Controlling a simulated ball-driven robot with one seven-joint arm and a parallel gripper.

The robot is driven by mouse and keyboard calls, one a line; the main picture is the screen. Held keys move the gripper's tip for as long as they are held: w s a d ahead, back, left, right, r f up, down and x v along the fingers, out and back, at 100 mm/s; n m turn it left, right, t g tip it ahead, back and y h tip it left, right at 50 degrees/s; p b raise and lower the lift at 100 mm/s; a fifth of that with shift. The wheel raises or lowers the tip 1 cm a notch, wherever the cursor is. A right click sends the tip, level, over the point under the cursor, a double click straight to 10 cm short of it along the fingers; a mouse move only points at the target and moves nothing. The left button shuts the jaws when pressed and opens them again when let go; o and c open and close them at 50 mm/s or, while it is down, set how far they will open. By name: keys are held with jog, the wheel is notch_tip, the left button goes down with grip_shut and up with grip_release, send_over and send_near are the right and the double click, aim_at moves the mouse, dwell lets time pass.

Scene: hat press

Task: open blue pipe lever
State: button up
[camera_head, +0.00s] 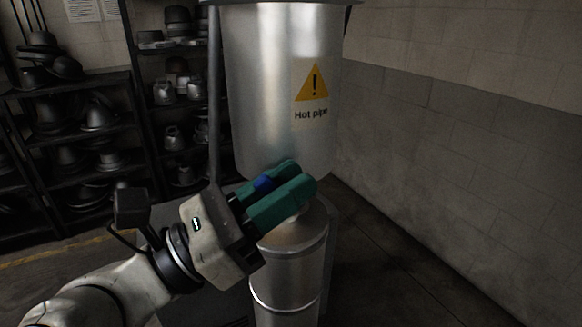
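A small patch of blue (264,183) shows among the teal fingers of my gripper (297,178). It may be part of the blue lever, but most of it is hidden. My gripper reaches up and right, in front of the gap between the large metal cylinder (265,95) and the lower metal pipe (288,275). The two fingers lie close together, beside the blue patch. I cannot tell whether they are closed on it.
The large cylinder carries a yellow warning triangle and the words "Hot pipe" (310,114). Dark shelves (75,85) with hats and metal forms stand at the left. A block wall (480,130) runs along the right. Some dark floor (400,270) is clear right of the lower pipe.

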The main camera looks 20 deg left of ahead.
jog(key=shift+w+d+r, duration=0.15)
jog(key=shift+w+d, duration=0.15)
jog(key=shift+w, duration=0.05)
grip_shut()
dwell(0.3)
